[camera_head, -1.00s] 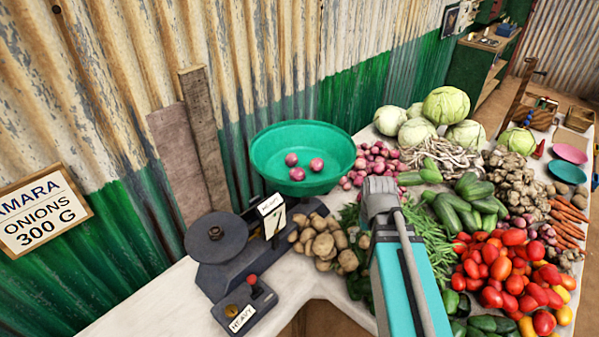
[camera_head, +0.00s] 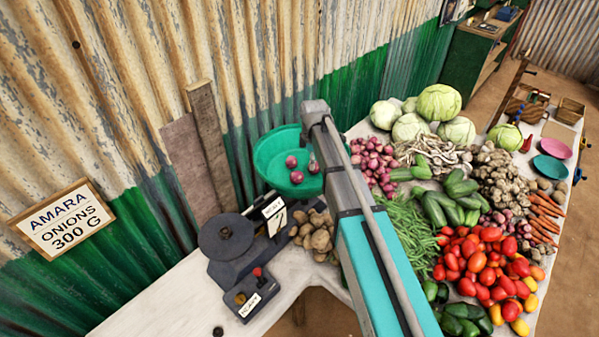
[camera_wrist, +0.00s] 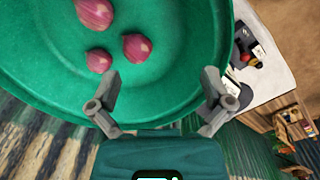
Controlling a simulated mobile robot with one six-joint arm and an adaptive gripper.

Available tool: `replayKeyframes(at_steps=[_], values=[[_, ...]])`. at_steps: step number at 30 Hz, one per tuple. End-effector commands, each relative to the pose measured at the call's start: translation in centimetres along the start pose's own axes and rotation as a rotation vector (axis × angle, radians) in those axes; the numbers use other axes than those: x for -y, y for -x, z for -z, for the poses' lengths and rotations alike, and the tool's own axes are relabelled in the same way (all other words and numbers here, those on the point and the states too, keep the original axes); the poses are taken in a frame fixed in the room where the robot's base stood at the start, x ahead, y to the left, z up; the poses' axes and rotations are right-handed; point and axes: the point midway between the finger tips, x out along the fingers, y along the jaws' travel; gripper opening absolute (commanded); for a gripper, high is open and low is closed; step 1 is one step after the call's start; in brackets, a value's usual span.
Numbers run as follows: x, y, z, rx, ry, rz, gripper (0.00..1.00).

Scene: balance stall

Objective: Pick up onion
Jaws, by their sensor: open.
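Three purple-red onions lie in the green bowl (camera_head: 263,160) on the scale (camera_head: 228,240). In the head view I see one onion (camera_head: 291,161), a second onion (camera_head: 296,177) and a third onion (camera_head: 314,166) close beside my arm. In the wrist view the onions (camera_wrist: 138,47) lie on the bowl floor, upper left of my fingers. My gripper (camera_wrist: 163,98) is open and empty, its fingertips over the bowl's rim area. In the head view my arm hides part of the bowl, and the fingers are hidden there. A heap of onions (camera_head: 372,163) lies on the table.
A sign (camera_head: 72,221) reading "AMARA ONIONS 300 G" hangs on the corrugated wall. Potatoes (camera_head: 317,236), tomatoes (camera_head: 478,262), cucumbers (camera_head: 437,207) and cabbages (camera_head: 439,103) crowd the table right of the scale. A small box with a red knob (camera_head: 258,272) stands in front of the scale.

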Motion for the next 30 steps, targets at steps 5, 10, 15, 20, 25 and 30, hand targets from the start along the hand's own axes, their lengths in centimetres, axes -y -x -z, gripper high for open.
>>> replayKeyframes(at_steps=[5,10,15,20,25,30], values=[[-3.1,0.5,3.6,0.000,0.248,0.007,1.00],[-4.1,0.6,5.2,0.000,0.374,0.011,1.00],[-4.2,0.6,5.6,0.000,0.409,0.012,1.00],[-4.1,0.6,5.6,0.000,0.409,0.012,1.00],[-4.1,0.5,5.7,0.000,0.408,0.012,1.00],[-4.1,-0.2,5.7,0.000,0.407,0.012,1.00]])
